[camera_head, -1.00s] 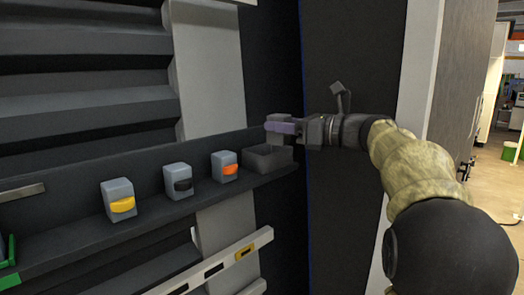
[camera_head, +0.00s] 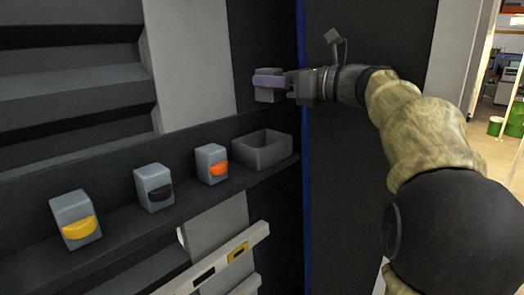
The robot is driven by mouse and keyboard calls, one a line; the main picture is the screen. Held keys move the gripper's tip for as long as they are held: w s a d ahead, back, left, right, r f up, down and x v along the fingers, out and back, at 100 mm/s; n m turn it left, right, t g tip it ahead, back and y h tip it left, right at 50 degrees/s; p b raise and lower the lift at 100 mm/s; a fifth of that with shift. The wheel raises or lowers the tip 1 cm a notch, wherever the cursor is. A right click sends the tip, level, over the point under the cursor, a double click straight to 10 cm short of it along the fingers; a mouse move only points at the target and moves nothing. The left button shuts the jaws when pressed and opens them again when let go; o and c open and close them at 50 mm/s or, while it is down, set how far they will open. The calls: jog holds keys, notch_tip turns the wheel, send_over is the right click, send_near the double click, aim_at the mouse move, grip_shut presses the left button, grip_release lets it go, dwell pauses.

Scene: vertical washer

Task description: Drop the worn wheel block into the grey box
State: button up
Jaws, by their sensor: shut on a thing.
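My gripper (camera_head: 282,86) is shut on a small grey block (camera_head: 265,95) with a purple part across it, likely a gripper finger or the block's insert; I cannot tell which. The block hangs above the shelf, apart from everything below it. The grey box (camera_head: 262,149) is open-topped and stands at the right end of the shelf, below the held block. Its visible inside looks empty, though its floor is only partly seen. Three similar grey blocks stand on the shelf to the left, with an orange wheel (camera_head: 219,169), a black wheel (camera_head: 155,188) and a yellow wheel (camera_head: 80,227).
The narrow dark shelf (camera_head: 130,228) runs along a ridged dark panel (camera_head: 70,90). A spirit level (camera_head: 215,268) lies below the shelf. A dark upright panel (camera_head: 365,140) stands behind my arm. The space above the grey box is clear below the held block.

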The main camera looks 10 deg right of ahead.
aim_at(272, 69)
jog(key=shift+f+b, duration=0.5)
jog(key=shift+f, duration=2.55)
jog(key=o, duration=1.1)
jog(key=shift+r, duration=0.15)
jog(key=shift+r+b, duration=1.3)
jog(key=shift+r, duration=3.55)
jog(key=shift+w, duration=0.1)
